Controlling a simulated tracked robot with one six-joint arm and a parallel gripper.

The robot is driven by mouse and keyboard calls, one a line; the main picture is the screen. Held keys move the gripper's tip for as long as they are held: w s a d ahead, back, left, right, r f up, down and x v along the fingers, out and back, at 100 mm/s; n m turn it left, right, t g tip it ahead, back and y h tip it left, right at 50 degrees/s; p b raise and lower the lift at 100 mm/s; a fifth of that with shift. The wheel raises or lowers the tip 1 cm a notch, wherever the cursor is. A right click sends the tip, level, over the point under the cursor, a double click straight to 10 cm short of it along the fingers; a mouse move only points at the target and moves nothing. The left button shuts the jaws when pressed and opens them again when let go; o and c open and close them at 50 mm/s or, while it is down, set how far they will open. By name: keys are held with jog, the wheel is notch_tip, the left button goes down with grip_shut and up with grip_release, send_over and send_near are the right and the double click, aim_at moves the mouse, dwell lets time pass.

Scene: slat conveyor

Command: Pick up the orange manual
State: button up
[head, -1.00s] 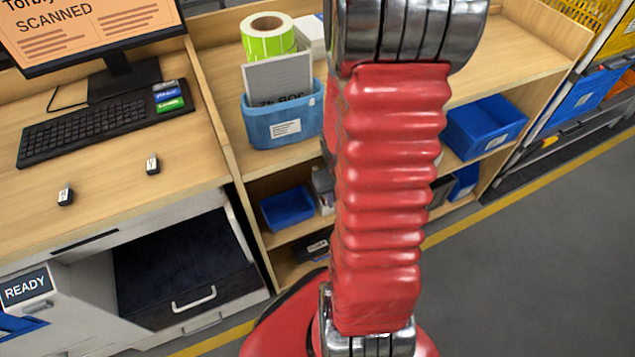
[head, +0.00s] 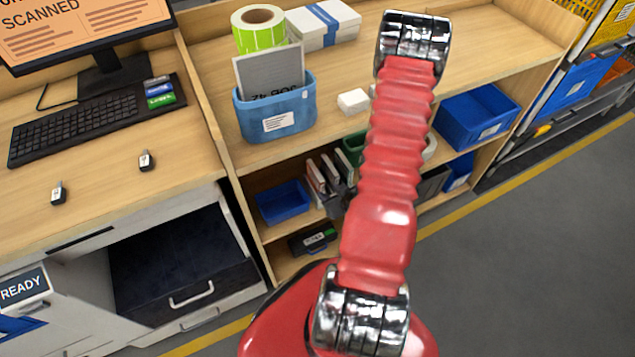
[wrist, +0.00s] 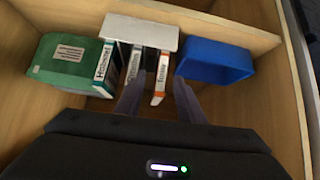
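Several upright manuals stand in a shelf compartment in the wrist view. The manual with orange bands on its white spine (wrist: 158,88) is at the right of the row, between my fingertips. A manual with a teal band (wrist: 106,66) is further left. My gripper (wrist: 161,78) is open, one finger on each side of the orange manual; whether they touch it cannot be told. In the head view the manuals (head: 315,178) show on the lower shelf, partly behind my gripper (head: 337,192).
A green box (wrist: 68,62) stands left of the manuals, and a blue bin (wrist: 215,60) right. A white panel (wrist: 140,32) lies above or behind their tops. In the head view, the blue pouch (head: 276,106) and green label roll (head: 259,30) stand on the counter above.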

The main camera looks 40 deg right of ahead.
aim_at(317, 176)
jog(key=shift+w+a+r+t+h, duration=0.1)
jog(key=shift+a+r+t+h, duration=0.1)
jog(key=shift+t, duration=0.4)
jog(key=shift+w+a+r+t+h, duration=0.1)
jog(key=shift+r+t, duration=0.05)
jog(key=shift+t, duration=0.45)
jog(key=shift+r+m+t+h, duration=0.3)
jog(key=shift+r+t+h, duration=0.1)
jog(key=shift+r+t, duration=0.4)
jog(key=shift+x, duration=4.35)
jog(key=shift+x, duration=2.6)
jog(key=shift+d, duration=0.1)
jog(key=shift+c, duration=0.4)
grip_shut()
